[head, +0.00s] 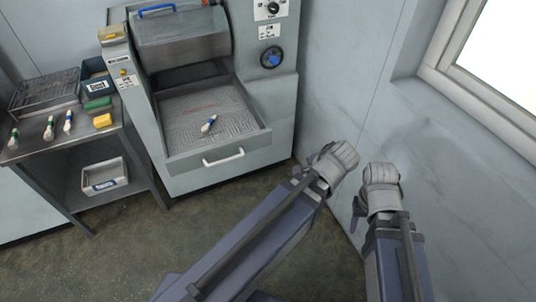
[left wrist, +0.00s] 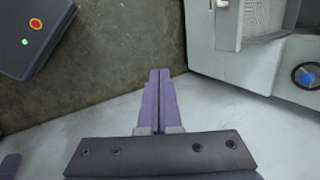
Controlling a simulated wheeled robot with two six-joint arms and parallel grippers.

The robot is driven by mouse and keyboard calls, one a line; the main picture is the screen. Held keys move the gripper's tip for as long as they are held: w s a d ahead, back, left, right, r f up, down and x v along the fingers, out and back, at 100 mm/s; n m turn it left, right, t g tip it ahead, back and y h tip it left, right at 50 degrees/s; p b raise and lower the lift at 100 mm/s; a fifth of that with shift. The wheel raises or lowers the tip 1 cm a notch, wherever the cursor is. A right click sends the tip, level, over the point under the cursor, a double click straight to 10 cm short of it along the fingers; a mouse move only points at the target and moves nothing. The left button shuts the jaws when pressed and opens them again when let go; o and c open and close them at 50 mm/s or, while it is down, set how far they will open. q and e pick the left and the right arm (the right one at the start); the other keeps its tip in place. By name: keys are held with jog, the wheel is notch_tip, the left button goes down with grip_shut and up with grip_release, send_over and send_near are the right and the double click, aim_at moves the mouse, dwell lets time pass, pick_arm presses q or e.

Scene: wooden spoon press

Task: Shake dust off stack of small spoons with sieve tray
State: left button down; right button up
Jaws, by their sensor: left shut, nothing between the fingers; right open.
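The sieve tray (head: 239,108) is pulled out of the front of a grey machine, with a white handle (head: 223,157) on its front. A small stack of spoons (head: 209,124) with a blue band lies on its mesh. My left gripper (left wrist: 158,72) is shut and empty in the left wrist view, over the floor and grey wall. In the head view the left hand (head: 334,162) is right of the machine, apart from the tray. My right gripper (head: 380,175) is open beside it near the right wall; its fingertips are hard to make out.
A metal side table (head: 45,150) at left bears a wire rack (head: 30,100), several spoon bundles (head: 68,122), a blue bin (head: 97,87), a green block (head: 98,104) and a yellow block (head: 102,120). A white tray (head: 104,188) sits below. The machine has a blue knob (head: 271,57).

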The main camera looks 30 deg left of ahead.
pick_arm(q)
jog(key=w+a+f+m+t+y+b, duration=0.4)
jog(key=w+a+f+m+b, duration=0.2)
jog(key=b, duration=1.2)
jog(key=w+a+f+m+t+y+b, duration=0.4)
jog(key=w+a+f+m+b, duration=0.3)
jog(key=b, duration=1.1)
notch_tip(320, 180, down, 6)
jog(key=m, duration=0.4)
jog(key=shift+w+m+t+y, duration=0.25)
jog(key=shift+m+t+y, duration=0.05)
jog(key=shift+t+y, duration=0.1)
pick_arm(e)
notch_tip(320, 180, down, 38)
jog(key=shift+f, duration=0.25)
pick_arm(q)
jog(key=shift+f, duration=0.1)
jog(key=shift+w+a, duration=0.1)
